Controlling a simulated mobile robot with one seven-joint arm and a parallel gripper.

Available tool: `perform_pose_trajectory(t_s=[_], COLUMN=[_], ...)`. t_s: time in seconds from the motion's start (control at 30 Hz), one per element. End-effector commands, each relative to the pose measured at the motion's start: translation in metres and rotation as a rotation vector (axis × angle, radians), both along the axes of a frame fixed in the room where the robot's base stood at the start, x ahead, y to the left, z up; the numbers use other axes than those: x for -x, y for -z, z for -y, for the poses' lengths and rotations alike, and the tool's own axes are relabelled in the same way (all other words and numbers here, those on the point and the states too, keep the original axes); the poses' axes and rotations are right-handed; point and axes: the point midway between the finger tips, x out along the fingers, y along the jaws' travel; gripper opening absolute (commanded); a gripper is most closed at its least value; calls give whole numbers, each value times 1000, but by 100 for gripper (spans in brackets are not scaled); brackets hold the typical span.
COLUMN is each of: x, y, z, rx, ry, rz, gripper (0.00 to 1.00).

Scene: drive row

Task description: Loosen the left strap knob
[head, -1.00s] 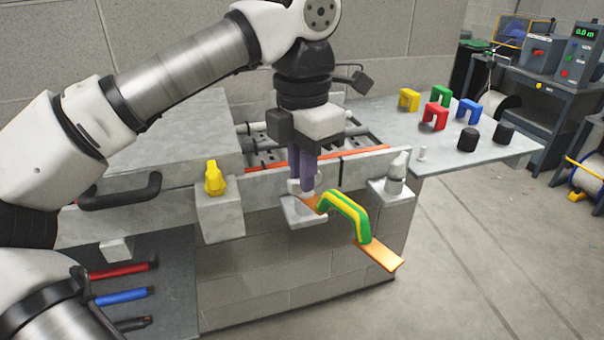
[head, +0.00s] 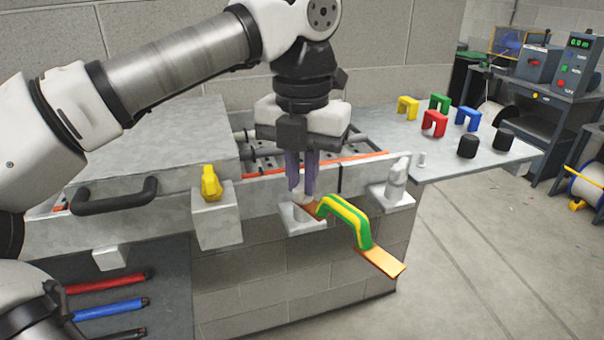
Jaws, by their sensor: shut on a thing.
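My gripper (head: 302,188) points straight down with its purple fingers shut on the pale left strap knob (head: 303,198). The fingers hide much of the knob, which stands on a small grey bracket (head: 296,218) on the wall's front. A green-and-yellow strap (head: 345,216) arches from an orange end plate beside this knob to another orange plate (head: 383,262). That second plate sticks out in free air at the lower right. The right pale knob (head: 397,176) stands upright on its own bracket (head: 387,196), apart from the strap.
A yellow knob (head: 211,184) sits on a block (head: 217,222) to the left. A black handle (head: 115,195) is farther left. A shelf (head: 440,160) at the right holds several coloured U-shaped pieces and two black caps (head: 468,145).

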Motion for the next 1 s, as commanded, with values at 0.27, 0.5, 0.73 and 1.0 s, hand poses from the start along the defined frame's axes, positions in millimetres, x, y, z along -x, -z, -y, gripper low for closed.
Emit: perform_pose_trajectory(t_s=[0.27,0.5,0.73,1.0], x=[0,0,0,-1], y=[-1,-1,0,-16], z=[0,0,0,1], rx=[1,0,0,1], ry=[-7,-6,-5,-5], rz=[2,1,1,2], gripper=[0,29,34,34])
